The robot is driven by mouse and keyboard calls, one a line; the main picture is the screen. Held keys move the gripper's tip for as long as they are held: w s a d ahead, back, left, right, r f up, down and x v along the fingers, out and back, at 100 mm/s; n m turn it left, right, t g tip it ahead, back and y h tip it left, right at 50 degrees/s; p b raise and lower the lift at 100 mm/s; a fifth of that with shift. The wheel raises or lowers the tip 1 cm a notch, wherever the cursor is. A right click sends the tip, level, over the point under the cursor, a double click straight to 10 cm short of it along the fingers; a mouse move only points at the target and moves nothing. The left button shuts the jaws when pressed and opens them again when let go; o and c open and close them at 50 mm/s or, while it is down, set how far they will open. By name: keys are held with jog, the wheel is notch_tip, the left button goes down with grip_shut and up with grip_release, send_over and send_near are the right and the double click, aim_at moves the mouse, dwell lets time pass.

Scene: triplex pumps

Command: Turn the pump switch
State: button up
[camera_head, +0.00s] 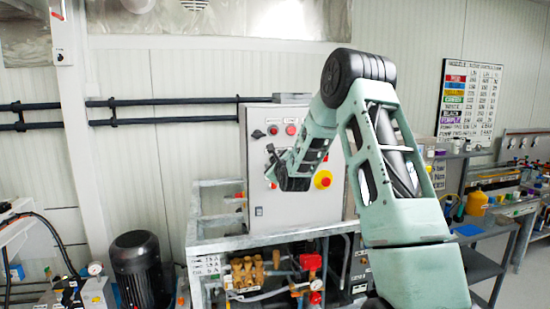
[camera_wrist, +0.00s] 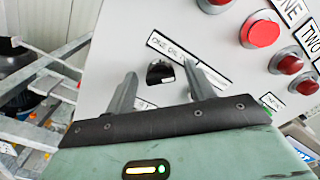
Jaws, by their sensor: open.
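The grey control cabinet (camera_head: 275,212) stands in the middle of the head view and its panel (camera_wrist: 120,40) fills much of the wrist view. In the wrist view a black rotary switch (camera_wrist: 160,72) sits on the panel below a white label strip. My gripper (camera_wrist: 161,84) is open, with one finger on each side of the switch; I cannot tell whether either finger touches it. The right finger overlaps part of a label. In the head view my gripper (camera_head: 271,156) is in front of the cabinet's face, and another black switch (camera_head: 258,134) shows at its upper left.
A red button (camera_wrist: 262,32) and several red lamps are to the right of the switch. A yellow-and-red emergency stop (camera_head: 323,180) is on the cabinet. A metal frame with brass pump parts (camera_head: 247,271) is below. A black motor (camera_head: 138,268) stands left.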

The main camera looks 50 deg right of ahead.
jog(key=shift+w, duration=0.1)
jog(key=c, duration=1)
jog(key=shift+f+n+b, duration=0.2)
jog(key=shift+n+b, duration=0.1)
jog(key=shift+b, duration=0.4)
jog(key=shift+f+n+b, duration=0.2)
jog(key=shift+n+b, duration=8.4)
jog(key=shift+b, duration=2.3)
